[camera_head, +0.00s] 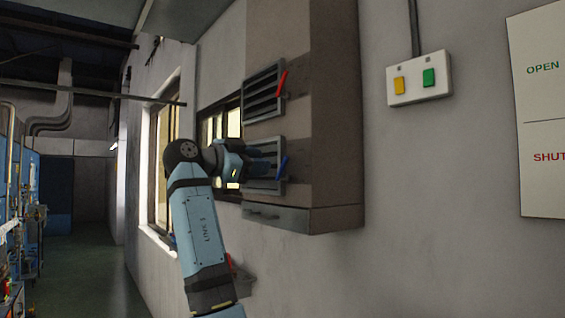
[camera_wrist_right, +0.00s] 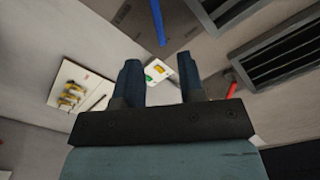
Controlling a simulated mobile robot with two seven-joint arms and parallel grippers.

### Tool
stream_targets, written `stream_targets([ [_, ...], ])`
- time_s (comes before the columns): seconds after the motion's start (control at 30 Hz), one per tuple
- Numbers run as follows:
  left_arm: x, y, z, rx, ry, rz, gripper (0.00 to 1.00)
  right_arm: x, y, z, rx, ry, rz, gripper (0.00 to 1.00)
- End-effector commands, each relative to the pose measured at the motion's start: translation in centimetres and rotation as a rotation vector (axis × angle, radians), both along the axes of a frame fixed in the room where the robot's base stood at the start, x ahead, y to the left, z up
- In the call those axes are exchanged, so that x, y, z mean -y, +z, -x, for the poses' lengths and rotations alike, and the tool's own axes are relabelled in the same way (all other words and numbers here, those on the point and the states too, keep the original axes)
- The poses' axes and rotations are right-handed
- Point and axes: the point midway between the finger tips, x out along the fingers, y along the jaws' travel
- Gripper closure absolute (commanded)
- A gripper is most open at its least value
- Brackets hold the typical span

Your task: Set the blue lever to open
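The blue lever (camera_head: 282,167) sits at the right edge of the lower louvred vent (camera_head: 263,184) on a brown wall cabinet. It leans, its upper end tilted right. In the right wrist view the blue lever (camera_wrist_right: 158,22) shows beyond the fingertips, at the top, in line with the gap between them. My right gripper (camera_head: 268,159) is in front of the lower vent, just left of the lever; contact cannot be told in the head view. In the right wrist view the gripper (camera_wrist_right: 160,62) is open with nothing between its fingers. My left gripper is out of view.
The upper vent (camera_head: 263,92) carries a red lever (camera_head: 281,83). To the right are a switch box (camera_head: 419,78) with yellow and green buttons and a sign (camera_head: 540,110) reading OPEN and SHUT. The cabinet (camera_head: 335,120) juts from the wall. A window (camera_head: 162,150) is left.

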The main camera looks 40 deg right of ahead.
Motion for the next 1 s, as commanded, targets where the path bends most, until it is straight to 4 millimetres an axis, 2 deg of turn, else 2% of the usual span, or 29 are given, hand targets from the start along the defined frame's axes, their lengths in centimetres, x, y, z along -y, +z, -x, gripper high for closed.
stream_targets([
  [0.03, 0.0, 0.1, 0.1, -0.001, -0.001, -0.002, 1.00, 1.2, 0.1, 0.1, 0.000, -0.001, 0.000, 0.64],
  [0.2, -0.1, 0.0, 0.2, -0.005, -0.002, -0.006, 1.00, 4.6, 0.1, 0.5, -0.001, 0.000, 0.000, 0.64],
  [0.4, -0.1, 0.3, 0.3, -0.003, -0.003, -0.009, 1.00, 7.1, 0.0, 0.7, -0.002, 0.002, 0.001, 0.64],
  [0.53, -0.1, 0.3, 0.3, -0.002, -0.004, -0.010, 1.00, 7.7, 0.0, 0.8, -0.002, 0.001, 0.000, 0.64],
  [0.8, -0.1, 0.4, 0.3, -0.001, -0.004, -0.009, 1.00, 7.8, 0.0, 0.8, -0.002, 0.002, 0.000, 0.64],
  [0.87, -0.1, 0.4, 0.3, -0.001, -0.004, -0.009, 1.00, 7.8, 0.0, 0.8, -0.002, 0.002, 0.000, 0.75],
  [0.97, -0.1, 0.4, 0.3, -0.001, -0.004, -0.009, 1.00, 7.8, 0.0, 0.8, -0.002, 0.002, 0.000, 0.98],
  [1.0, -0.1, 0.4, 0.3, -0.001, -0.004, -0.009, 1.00, 7.8, 0.0, 0.8, -0.002, 0.002, 0.000, 1.00],
])
